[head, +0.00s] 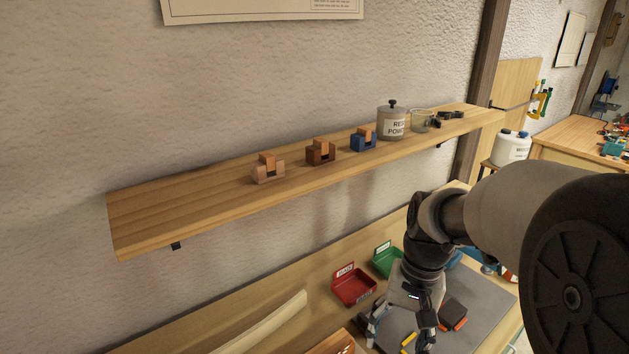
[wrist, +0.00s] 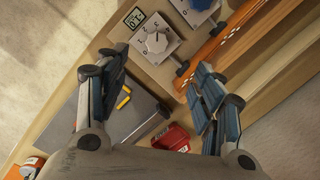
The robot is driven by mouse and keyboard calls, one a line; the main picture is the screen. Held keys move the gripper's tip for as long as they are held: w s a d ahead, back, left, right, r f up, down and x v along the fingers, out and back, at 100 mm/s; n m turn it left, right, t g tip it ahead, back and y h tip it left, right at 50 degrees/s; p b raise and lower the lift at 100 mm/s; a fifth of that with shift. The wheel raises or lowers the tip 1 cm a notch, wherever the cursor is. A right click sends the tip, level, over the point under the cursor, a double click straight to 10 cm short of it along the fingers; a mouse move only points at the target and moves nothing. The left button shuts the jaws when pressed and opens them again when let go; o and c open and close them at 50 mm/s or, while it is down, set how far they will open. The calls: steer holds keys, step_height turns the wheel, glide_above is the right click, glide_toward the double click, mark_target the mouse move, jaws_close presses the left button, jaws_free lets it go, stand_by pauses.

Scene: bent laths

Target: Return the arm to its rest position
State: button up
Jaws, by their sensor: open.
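My gripper (head: 400,336) hangs over the workbench at the lower right of the head view, below my bent arm. In the wrist view, its two fingers stand wide apart with nothing between them (wrist: 160,85). It points down towards the bench, near a grey mat (head: 482,318) that also shows in the wrist view (wrist: 130,112). The red tray (head: 354,286) lies just left of the gripper, and the green tray (head: 386,260) is behind it. A pale curved lath (head: 262,324) lies on the bench at the lower left.
A wall shelf (head: 180,208) above the bench holds small wooden blocks (head: 320,153), a labelled pot (head: 392,121) and a glass jar (head: 421,121). The wrist view shows a panel with knobs (wrist: 157,42) and an orange strip (wrist: 235,35). A dark block (head: 453,314) lies on the mat.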

steer(key=s+r+n+t+b, duration=0.1)
steer(key=s+r+n+t, duration=0.1)
steer(key=s, duration=0.5)
steer(key=s+a+r+n+t+h+b, duration=0.1)
steer(key=s+r+n+t, duration=0.1)
steer(key=s, duration=0.6)
step_height(320, 180, up, 2)
steer(key=shift+s+a+t, duration=0.15)
steer(key=shift+t, duration=0.75)
